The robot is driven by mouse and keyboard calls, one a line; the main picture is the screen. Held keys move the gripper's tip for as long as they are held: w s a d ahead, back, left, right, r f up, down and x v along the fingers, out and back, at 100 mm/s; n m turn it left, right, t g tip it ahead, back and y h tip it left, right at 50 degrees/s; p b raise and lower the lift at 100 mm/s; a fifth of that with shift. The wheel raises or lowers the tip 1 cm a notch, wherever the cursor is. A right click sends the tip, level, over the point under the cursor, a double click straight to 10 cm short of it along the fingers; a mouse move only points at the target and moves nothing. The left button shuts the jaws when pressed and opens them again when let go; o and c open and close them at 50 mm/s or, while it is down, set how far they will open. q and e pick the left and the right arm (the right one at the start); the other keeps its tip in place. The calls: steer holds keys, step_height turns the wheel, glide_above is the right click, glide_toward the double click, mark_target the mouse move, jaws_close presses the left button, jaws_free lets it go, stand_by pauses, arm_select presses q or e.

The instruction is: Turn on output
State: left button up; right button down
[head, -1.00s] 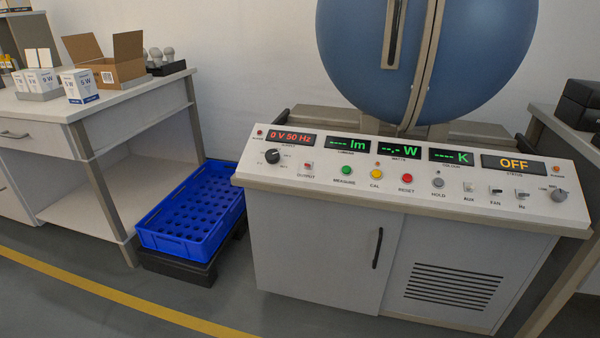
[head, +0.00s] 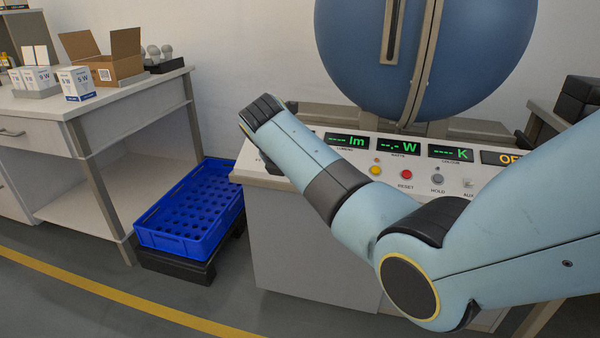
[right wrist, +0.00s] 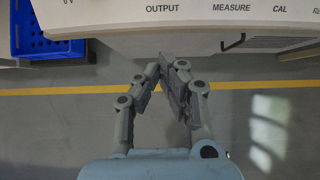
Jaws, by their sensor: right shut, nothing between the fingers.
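The white control panel (head: 421,182) stands below the blue sphere in the head view. My right arm crosses in front of it and hides the output switch and the red voltage display. In the right wrist view the OUTPUT label (right wrist: 162,8) shows at the top edge; the switch itself is out of frame. My right gripper (right wrist: 167,66) is shut and empty, its fingertips just short of the panel's front edge and below the OUTPUT label in the picture. My left gripper is not in view.
A blue crate (head: 143,238) stands low, left of the panel's cabinet. A side table (head: 120,109) at the left holds boxes and bulbs. The blue sphere (head: 480,50) rises behind the panel. Yellow CAL (head: 376,170) and red RESET (head: 406,174) buttons show beyond my arm.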

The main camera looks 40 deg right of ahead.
steer(key=shift+f, duration=0.1)
steer(key=b+x, duration=0.6)
steer(key=x, duration=0.5)
steer(key=r, duration=0.1)
steer(key=d+r, duration=0.1)
steer(key=r, duration=0.1)
steer(key=w+r, duration=0.1)
steer(key=shift+w+d+r+p, duration=0.1)
steer(key=shift+d+r+p, duration=0.1)
steer(key=shift+p, duration=0.1)
steer(key=shift+a, duration=0.1)
